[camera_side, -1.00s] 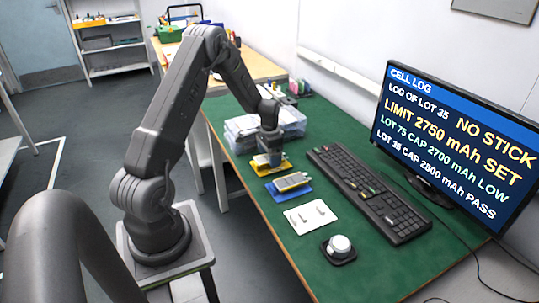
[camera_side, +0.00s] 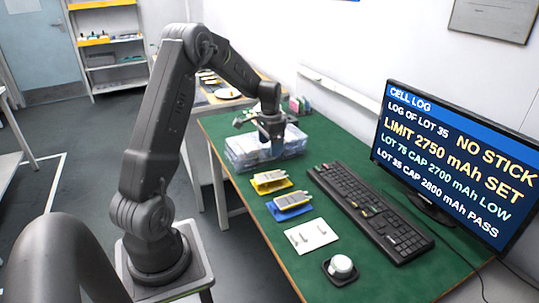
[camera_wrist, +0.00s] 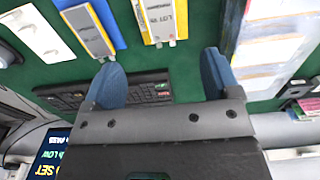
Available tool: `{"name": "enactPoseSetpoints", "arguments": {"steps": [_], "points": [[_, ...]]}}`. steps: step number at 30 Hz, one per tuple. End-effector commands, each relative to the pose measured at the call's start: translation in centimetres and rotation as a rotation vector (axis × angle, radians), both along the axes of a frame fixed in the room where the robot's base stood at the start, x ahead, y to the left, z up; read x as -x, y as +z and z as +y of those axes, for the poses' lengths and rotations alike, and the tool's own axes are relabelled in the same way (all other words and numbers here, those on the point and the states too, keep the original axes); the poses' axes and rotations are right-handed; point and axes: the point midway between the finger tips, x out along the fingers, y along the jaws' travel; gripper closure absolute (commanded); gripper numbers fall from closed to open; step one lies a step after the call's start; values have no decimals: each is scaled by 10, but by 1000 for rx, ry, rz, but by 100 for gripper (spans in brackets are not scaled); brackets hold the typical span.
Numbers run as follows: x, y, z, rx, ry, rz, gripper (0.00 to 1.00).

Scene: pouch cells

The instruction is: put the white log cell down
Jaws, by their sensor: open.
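A silver-grey pouch cell with a white label (camera_side: 271,177) lies on the yellow pad (camera_side: 258,187). A similar cell (camera_side: 292,200) lies on the blue pad (camera_side: 275,213) just in front of it. Both cells also show at the top of the wrist view, one on the yellow pad (camera_wrist: 158,18) and one on the blue pad (camera_wrist: 88,32). The lettering on the labels is too small to read surely. My gripper (camera_side: 270,145) is over the clear bin, apart from both cells. In the wrist view its two blue fingers (camera_wrist: 162,78) are spread with nothing between them.
The clear bin (camera_side: 240,160) of packed items stands behind the yellow pad. A white plate (camera_side: 312,240) with small pieces and a knob (camera_side: 341,266) are nearer the front. The keyboard (camera_side: 368,205) and monitor (camera_side: 450,160) are at right. Green table is bare at front right.

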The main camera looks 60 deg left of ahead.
Motion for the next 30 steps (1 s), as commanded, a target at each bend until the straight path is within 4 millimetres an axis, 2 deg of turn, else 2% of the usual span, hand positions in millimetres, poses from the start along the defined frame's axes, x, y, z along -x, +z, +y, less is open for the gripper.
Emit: {"name": "enactPoseSetpoints", "arguments": {"steps": [2, 5, 8, 11, 15, 18, 21, 24, 27, 30], "points": [[-1, 10, -6, -6, -3, -8, 18], [-3, 32, -29, -24, -7, -32, 18], [-1, 66, -69, -50, -11, -77, 18], [11, 100, -117, -72, -12, -133, 18], [40, 136, -180, -86, -11, -218, 18], [68, 154, -219, -84, -11, -282, 18], [100, 164, -253, -72, -11, -346, 18], [130, 168, -278, -51, -9, -404, 18], [154, 167, -294, -29, -7, -447, 18], [170, 165, -304, -12, -4, -475, 18]]}}
